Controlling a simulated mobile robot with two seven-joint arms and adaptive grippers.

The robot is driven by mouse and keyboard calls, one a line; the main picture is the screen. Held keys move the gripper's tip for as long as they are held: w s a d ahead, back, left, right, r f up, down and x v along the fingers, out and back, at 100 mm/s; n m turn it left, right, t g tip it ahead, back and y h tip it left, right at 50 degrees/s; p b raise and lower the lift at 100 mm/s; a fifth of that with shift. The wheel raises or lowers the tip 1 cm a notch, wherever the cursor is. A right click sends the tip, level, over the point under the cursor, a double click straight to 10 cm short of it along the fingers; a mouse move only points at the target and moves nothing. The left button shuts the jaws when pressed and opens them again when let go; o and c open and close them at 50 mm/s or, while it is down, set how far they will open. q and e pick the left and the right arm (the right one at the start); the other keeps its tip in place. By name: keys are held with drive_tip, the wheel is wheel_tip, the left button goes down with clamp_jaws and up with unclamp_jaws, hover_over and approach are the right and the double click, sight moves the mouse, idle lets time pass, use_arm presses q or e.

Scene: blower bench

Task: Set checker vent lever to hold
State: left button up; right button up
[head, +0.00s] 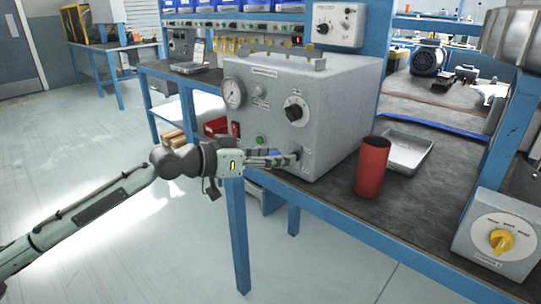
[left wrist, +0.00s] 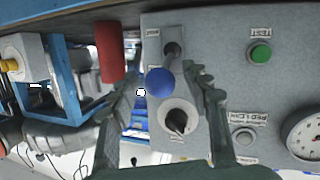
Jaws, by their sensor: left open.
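The checker is a grey box (head: 325,95) on the bench, with a gauge (head: 233,93), a black dial knob (head: 295,111) and a green button (head: 260,140) on its front. The vent lever's blue ball knob (left wrist: 160,82) shows in the left wrist view, its dark shaft (left wrist: 172,52) running to the panel. My left gripper (head: 289,159) is at the lower right of the box front. In the left wrist view its open fingers (left wrist: 162,74) stand either side of the blue knob; contact cannot be told. The lever is mostly hidden in the head view, and its labels are unreadable. My right gripper is not in view.
A red cup (head: 371,166) and a grey metal tray (head: 408,151) stand right of the checker. A box with a yellow knob (head: 501,240) is at the near right.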

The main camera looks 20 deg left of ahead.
use_arm(q)
drive_tip(key=v, duration=1.2)
idle(0.6)
drive_tip(key=s+a+f+n+g+y, duration=0.1)
drive_tip(key=s+a+f+y, duration=0.1)
drive_tip(key=f, duration=0.7)
drive_tip(key=s+a+f+n+g+y, duration=0.1)
drive_tip(key=s+f+y, duration=0.1)
drive_tip(key=f, duration=0.8)
drive_tip(key=s+a+f+n+g+y, duration=0.1)
drive_tip(key=s+a+f+g+y, duration=0.1)
drive_tip(key=f, duration=0.7)
drive_tip(key=s+d+f+g+y, duration=0.2)
drive_tip(key=s+d+f, duration=0.1)
drive_tip(key=s+f, duration=0.4)
drive_tip(key=s+d+f+g+y, duration=0.2)
drive_tip(key=s+f, duration=0.5)
drive_tip(key=f, duration=0.6)
drive_tip(key=shift+s+d+g, duration=0.3)
drive_tip(key=shift+d+g, duration=0.4)
drive_tip(key=shift+d, duration=0.45)
